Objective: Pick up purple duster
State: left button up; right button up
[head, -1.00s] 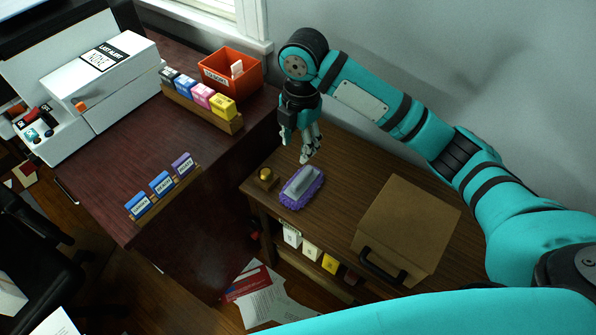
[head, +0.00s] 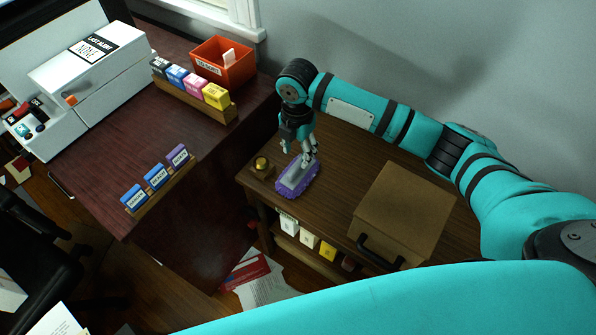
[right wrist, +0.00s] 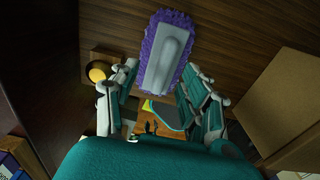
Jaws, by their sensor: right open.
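The purple duster (head: 297,178) has a fuzzy purple rim and a pale grey back with a handle. It lies on the small brown wooden table (head: 350,160), between a gold button and a brown box. It also shows in the right wrist view (right wrist: 168,52), ahead of the fingers. My right gripper (head: 303,157) points down over the far end of the duster. In the right wrist view its fingers (right wrist: 155,90) are spread apart with nothing between them. Whether a fingertip touches the duster I cannot tell. My left gripper is not in view.
A brown box (head: 405,210) with a black handle stands right of the duster. A gold button on a wooden block (head: 262,166) stands left of it. Small cartons (head: 309,238) sit on the shelf below. The dark desk (head: 120,150) is at left, the wall behind.

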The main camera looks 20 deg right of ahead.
aim_at(299, 164)
jog(key=f, duration=0.3)
jog(key=shift+s+d+f, duration=0.1)
jog(key=shift+s+f, duration=0.3)
jog(key=shift+f, duration=0.6)
grip_shut()
